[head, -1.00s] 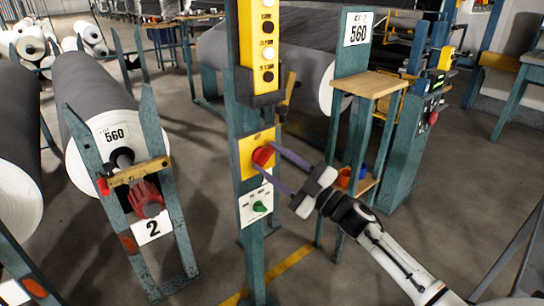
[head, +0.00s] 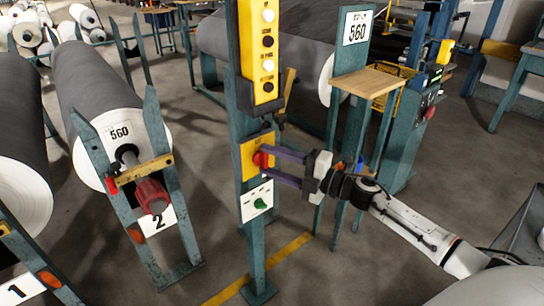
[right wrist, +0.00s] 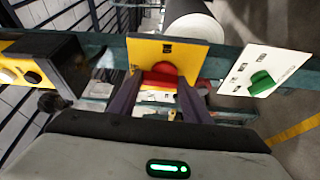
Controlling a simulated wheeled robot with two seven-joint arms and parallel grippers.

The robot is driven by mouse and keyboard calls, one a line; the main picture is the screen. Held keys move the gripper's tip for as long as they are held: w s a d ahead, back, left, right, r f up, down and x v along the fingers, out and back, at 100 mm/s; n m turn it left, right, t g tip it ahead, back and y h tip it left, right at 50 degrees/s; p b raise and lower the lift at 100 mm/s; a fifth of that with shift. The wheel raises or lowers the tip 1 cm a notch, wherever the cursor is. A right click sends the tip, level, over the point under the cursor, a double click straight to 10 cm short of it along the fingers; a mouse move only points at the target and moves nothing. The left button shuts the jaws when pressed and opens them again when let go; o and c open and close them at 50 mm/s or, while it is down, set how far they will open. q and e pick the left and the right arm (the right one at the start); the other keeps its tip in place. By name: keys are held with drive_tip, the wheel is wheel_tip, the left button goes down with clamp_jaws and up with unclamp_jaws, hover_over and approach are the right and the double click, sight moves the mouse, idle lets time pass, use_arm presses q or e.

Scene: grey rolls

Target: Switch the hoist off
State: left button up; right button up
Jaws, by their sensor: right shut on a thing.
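A red knob (head: 261,159) sits on a yellow plate (head: 247,153) on the teal post; it also shows in the right wrist view (right wrist: 160,75). My right gripper (head: 270,162) comes from the right, its two purple fingers shut on the red knob, one on each side; the wrist view shows the fingers (right wrist: 160,88) there too. Below is a white plate (head: 247,205) with a green knob (head: 260,203), untouched. The lettering on both plates is too small to read. My left gripper is not in view.
A yellow button box (head: 265,85) with black and white buttons is on the post above. A stand with a wooden shelf (head: 374,83) is behind my right gripper. Floor below is clear.

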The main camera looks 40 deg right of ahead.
drive_tip(key=shift+n, duration=0.4)
drive_tip(key=o, duration=1)
drive_tip(key=shift+o, duration=0.2)
drive_tip(key=shift+s, duration=0.1)
drive_tip(key=v, duration=1)
drive_tip(key=shift+p, duration=0.4)
drive_tip(key=shift+d, duration=0.1)
